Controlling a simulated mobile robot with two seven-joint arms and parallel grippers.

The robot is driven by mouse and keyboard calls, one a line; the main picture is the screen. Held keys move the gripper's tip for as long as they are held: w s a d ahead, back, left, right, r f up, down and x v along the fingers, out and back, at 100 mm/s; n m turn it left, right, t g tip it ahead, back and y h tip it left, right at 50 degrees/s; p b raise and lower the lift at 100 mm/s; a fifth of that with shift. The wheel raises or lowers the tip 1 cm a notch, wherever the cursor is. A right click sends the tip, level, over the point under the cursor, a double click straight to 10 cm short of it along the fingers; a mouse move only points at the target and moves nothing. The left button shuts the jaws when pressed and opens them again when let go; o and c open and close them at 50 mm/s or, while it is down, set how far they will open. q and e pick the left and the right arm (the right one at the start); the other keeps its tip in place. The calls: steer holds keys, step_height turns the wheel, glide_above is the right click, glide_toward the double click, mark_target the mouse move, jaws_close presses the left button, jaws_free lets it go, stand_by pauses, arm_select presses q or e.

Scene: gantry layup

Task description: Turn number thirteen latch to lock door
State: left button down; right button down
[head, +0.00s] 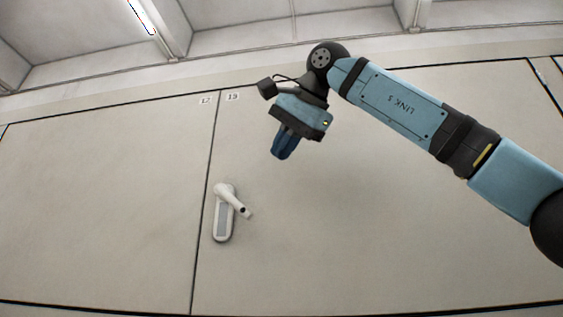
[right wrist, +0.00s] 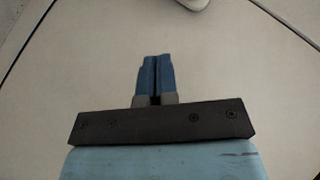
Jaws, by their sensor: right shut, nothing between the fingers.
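The number thirteen door (head: 380,200) is the large pale panel right of the vertical seam, with a small "13" label (head: 232,97) near its top left corner. Its latch (head: 223,218) is a white upright plate with a grey inset. The lever handle (head: 235,202) slants down to the right from the plate's top. My right gripper (head: 281,156) is shut and empty, above and to the right of the latch and apart from it. In the right wrist view the closed blue fingers (right wrist: 154,75) show against the pale panel. My left gripper is not in view.
A second pale panel (head: 100,200), with a label (head: 205,100) at its top right, lies left of the seam. A ceiling light (head: 142,16) is at top left. The panel around the latch is clear. A pale edge of something (right wrist: 193,4) shows at the top of the right wrist view.

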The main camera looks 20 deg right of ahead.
mark_target(248, 210)
steer(key=x, duration=0.6)
steer(key=shift+a, duration=0.1)
steer(key=shift+w+a+f+p, duration=0.2)
steer(key=shift+w+a+f, duration=0.1)
steer(key=shift+a+f, duration=0.3)
steer(key=shift+w+a+f+p, duration=0.15)
steer(key=shift+w+a+f, duration=0.15)
steer(key=shift+a+f, duration=0.5)
steer(key=shift+f, duration=0.1)
steer(key=shift+w+f, duration=0.1)
steer(key=shift+f+y+b, duration=0.2)
steer(key=shift+y+b, duration=0.1)
steer(key=shift+b, duration=0.3)
